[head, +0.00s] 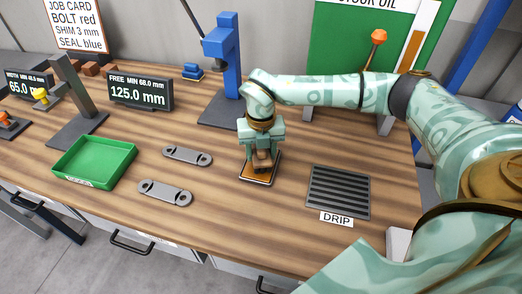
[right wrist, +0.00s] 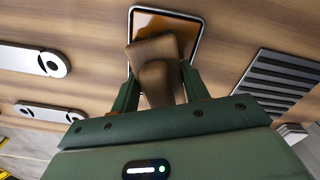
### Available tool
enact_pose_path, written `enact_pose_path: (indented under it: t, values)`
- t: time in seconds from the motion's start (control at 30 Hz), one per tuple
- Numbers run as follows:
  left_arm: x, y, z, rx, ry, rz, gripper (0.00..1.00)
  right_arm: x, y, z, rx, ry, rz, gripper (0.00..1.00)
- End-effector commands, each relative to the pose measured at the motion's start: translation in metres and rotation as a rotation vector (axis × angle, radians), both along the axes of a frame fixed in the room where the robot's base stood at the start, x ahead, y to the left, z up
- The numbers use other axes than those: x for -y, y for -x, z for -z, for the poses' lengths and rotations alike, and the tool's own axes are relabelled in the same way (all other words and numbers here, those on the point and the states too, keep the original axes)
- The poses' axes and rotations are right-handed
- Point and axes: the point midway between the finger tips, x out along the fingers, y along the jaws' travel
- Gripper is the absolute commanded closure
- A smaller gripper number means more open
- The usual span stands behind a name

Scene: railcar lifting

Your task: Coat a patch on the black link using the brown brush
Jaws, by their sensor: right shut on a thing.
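My right gripper (head: 262,152) is shut on the brown brush (right wrist: 157,72) and holds it over a small shallow tray with a light rim (head: 258,182). The tray holds an amber-brown surface and also shows in the right wrist view (right wrist: 168,25). Whether the brush touches that surface I cannot tell. Two flat links with round holed ends lie to the left, a back link (head: 187,156) and a front link (head: 165,193). Both look grey; neither looks clearly black. My left gripper is not in view.
A slotted dark drip grate (head: 340,188) lies to the right of the tray. A green bin (head: 94,162) stands at the left. A blue press (head: 222,60) stands behind my gripper, and a readout (head: 140,93) stands back left. Wood between links and tray is clear.

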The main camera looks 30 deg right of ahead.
Motion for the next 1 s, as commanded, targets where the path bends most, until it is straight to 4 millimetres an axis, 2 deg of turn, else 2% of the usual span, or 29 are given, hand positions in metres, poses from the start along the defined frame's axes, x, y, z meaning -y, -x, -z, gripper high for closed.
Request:
enact_pose_path:
  t: [1.0]
  values:
    - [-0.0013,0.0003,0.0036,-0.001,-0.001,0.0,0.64,-0.0002,-0.0001,0.0094,0.0,0.0,0.0,0.73]
